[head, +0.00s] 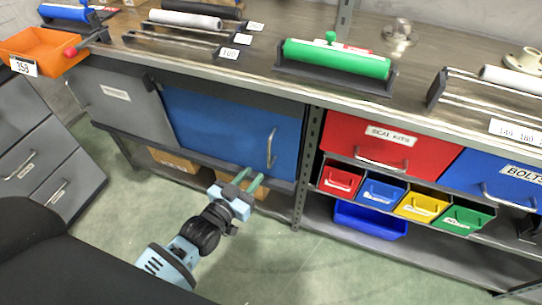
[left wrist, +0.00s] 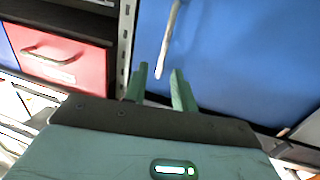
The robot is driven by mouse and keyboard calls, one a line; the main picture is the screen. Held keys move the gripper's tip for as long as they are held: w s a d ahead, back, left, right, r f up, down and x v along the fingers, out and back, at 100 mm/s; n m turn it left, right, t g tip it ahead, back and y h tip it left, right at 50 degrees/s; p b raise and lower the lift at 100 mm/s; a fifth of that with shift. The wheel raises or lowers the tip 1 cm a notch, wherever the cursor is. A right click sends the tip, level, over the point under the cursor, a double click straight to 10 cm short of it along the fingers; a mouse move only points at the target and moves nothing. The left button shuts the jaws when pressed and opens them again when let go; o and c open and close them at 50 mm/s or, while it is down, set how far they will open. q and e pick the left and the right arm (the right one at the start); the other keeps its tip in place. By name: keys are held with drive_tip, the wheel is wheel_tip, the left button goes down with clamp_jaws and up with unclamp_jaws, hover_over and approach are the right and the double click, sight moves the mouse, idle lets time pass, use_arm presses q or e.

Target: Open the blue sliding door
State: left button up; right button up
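The blue sliding door (head: 232,130) fills the cabinet opening under the workbench, right of a grey panel (head: 125,100). Its pale vertical handle (head: 271,148) is near the door's right edge. The door and handle (left wrist: 168,42) also show in the left wrist view. My left gripper (head: 250,180) is in front of the door's lower part, below and left of the handle in the head view. Its two green fingers (left wrist: 161,88) are apart with nothing between them, and the handle is beyond their tips. My right gripper is not in view.
A metal post (head: 305,165) stands right of the door. Beyond it are a red drawer (head: 395,143), a blue drawer (head: 497,182) and several small coloured bins (head: 383,188). Cardboard boxes (head: 175,160) sit on the shelf below. The floor in front is clear.

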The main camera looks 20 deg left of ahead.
sight(268, 150)
use_arm(q)
drive_tip(key=shift+t, duration=0.4)
drive_tip(key=shift+a+r+b+x, duration=0.1)
drive_tip(key=shift+r+b+x, duration=0.15)
drive_tip(key=shift+x, duration=1.45)
drive_tip(key=shift+a+r+b+x, duration=0.1)
drive_tip(key=shift+r+b+x, duration=0.15)
drive_tip(key=shift+x, duration=1.5)
drive_tip(key=shift+a+r+b+x, duration=0.15)
drive_tip(key=shift+b+x, duration=0.2)
drive_tip(key=shift+x, duration=1.35)
drive_tip(key=shift+d, duration=0.1)
drive_tip(key=shift+c, duration=0.5)
clamp_jaws()
